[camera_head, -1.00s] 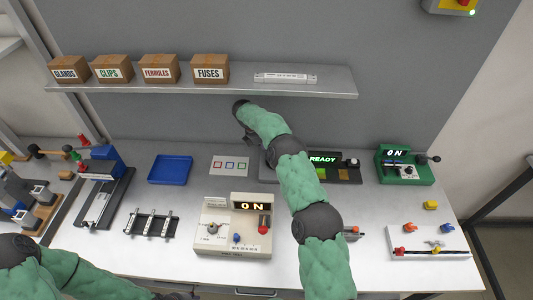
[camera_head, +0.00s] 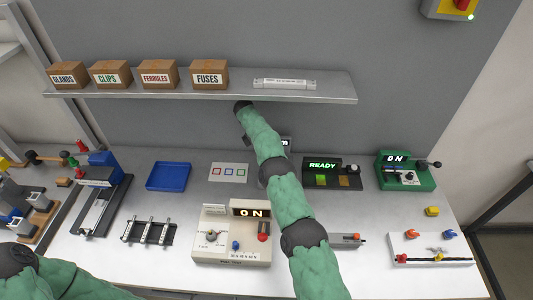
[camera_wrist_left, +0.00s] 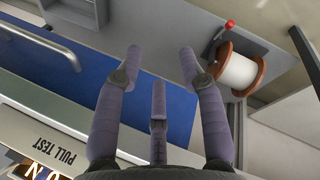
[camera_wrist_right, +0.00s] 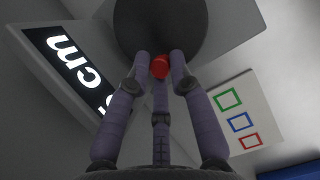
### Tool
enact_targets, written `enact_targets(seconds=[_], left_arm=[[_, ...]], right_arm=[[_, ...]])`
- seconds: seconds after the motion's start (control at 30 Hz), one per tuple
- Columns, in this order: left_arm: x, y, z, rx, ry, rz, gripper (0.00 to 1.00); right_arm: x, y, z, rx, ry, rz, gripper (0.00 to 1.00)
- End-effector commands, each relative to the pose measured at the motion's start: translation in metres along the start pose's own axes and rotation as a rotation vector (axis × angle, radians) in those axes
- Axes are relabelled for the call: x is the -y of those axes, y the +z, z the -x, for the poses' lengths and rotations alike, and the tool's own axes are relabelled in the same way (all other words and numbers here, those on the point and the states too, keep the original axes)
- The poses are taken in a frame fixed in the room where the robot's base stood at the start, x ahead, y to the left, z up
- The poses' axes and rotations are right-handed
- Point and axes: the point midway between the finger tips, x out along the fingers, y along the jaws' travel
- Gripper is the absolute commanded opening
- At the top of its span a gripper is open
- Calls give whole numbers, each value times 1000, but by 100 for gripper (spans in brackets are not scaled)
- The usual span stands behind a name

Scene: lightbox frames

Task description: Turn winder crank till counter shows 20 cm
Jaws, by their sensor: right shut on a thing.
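My right gripper (camera_wrist_right: 160,68) is shut on a red knob (camera_wrist_right: 160,66), the crank's handle, in front of a dark round part (camera_wrist_right: 190,25) of the winder. The counter (camera_wrist_right: 68,65) is lit and its "cm" is readable, but the number before it is mostly hidden by a finger. In the head view, my right arm covers most of the winder, and only an edge of its counter (camera_head: 286,143) shows; the right fingers are hidden. My left gripper (camera_wrist_left: 162,55) is open and empty, low near the bench front in the left wrist view.
A card with three coloured squares (camera_head: 229,172) lies left of my right arm. The pull tester (camera_head: 232,254), a blue tray (camera_head: 168,177), a READY box (camera_head: 332,176) and a green box (camera_head: 405,170) stand around. The shelf (camera_head: 200,95) is above. A white spool (camera_wrist_left: 237,72) shows in the left wrist view.

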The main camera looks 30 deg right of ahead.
Motion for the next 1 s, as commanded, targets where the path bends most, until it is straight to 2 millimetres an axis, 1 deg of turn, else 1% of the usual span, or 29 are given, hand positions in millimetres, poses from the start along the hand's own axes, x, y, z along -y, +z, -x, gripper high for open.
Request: enact_targets(seconds=[0.03, 0.77, 0.8, 0.83, 0.87, 1.0], left_arm=[[0, 0, 0, 0, 0, 0, 40], [0, 0, -1, 0, 0, 0, 40], [0, 0, -1, 0, 0, 0, 40], [0, 0, -1, 0, 0, 0, 40], [0, 0, -1, 0, 0, 0, 40], [0, 0, -1, 0, 0, 0, 40]], right_arm=[[-2, 7, -1, 10, -5, -13, 0], [-1, 6, -2, 12, -18, -27, 0], [-1, 6, -3, 13, -18, -27, 30], [-1, 6, -3, 13, -18, -27, 39], [-1, 6, -3, 12, -18, -27, 42], [0, 4, -2, 10, -17, -24, 42]])
